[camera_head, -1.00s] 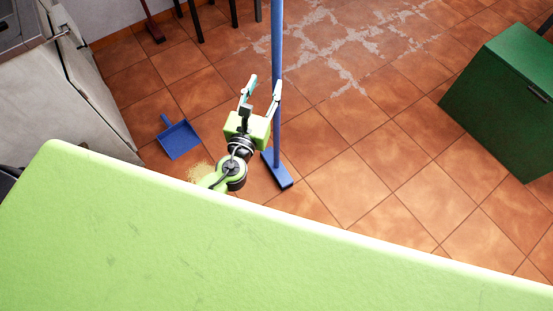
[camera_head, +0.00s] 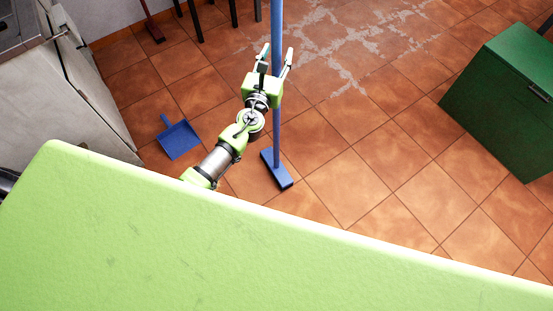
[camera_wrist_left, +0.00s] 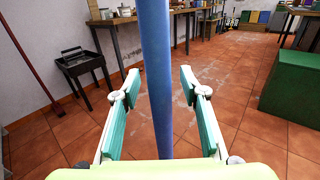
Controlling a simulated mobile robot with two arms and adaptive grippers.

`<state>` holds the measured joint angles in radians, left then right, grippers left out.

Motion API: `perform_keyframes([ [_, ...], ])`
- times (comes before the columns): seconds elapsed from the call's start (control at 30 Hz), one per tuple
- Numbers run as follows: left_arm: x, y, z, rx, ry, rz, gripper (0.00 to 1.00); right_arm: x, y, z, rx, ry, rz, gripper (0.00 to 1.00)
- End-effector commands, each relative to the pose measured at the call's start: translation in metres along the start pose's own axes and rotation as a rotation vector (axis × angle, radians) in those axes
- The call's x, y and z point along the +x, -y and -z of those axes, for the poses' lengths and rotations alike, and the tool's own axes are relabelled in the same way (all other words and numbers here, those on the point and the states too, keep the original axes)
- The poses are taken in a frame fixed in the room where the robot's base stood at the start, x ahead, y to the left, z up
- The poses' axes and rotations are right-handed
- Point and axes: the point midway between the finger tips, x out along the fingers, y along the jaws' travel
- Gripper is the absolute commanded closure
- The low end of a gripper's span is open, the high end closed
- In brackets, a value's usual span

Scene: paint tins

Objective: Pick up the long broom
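The long broom (camera_head: 277,135) is blue and stands upright on the tiled floor, its blue head (camera_head: 276,168) resting on the tiles. Its upper end runs out of the head view. My left gripper (camera_head: 276,55) is open, with its fingers on either side of the broom handle. In the left wrist view the handle (camera_wrist_left: 157,75) runs between the two open fingers (camera_wrist_left: 155,110), with a gap visible on each side. My right gripper is not in view.
A blue dustpan (camera_head: 179,139) lies on the floor to the left. A green chest (camera_head: 505,100) stands at the right. A grey cabinet (camera_head: 65,95) is at the left. A black stand (camera_wrist_left: 82,65) and a wooden table (camera_wrist_left: 150,18) stand by the wall.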

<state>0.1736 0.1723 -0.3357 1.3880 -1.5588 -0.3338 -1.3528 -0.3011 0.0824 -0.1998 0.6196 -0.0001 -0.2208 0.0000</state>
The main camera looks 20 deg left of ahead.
Motion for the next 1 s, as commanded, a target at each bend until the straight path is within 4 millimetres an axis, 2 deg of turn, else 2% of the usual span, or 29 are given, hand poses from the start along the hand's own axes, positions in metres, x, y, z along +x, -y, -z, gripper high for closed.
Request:
perform_keyframes([
  [0.2, 0.001, 0.000, 0.000, 0.000, -0.001, 0.000, 0.60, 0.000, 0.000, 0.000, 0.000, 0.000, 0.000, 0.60],
  [0.23, 0.001, 0.000, 0.000, 0.000, -0.001, 0.000, 0.66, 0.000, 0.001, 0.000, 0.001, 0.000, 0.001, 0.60],
  [0.37, 0.001, 0.000, 0.000, 0.000, -0.001, 0.000, 0.99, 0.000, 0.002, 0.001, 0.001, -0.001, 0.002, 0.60],
  [0.77, 0.001, -0.001, -0.004, 0.000, 0.004, -0.001, 1.00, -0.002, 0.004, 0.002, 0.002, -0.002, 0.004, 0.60],
  [1.0, 0.002, 0.000, -0.022, -0.003, 0.006, -0.001, 1.00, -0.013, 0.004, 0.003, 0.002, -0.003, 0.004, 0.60],
])
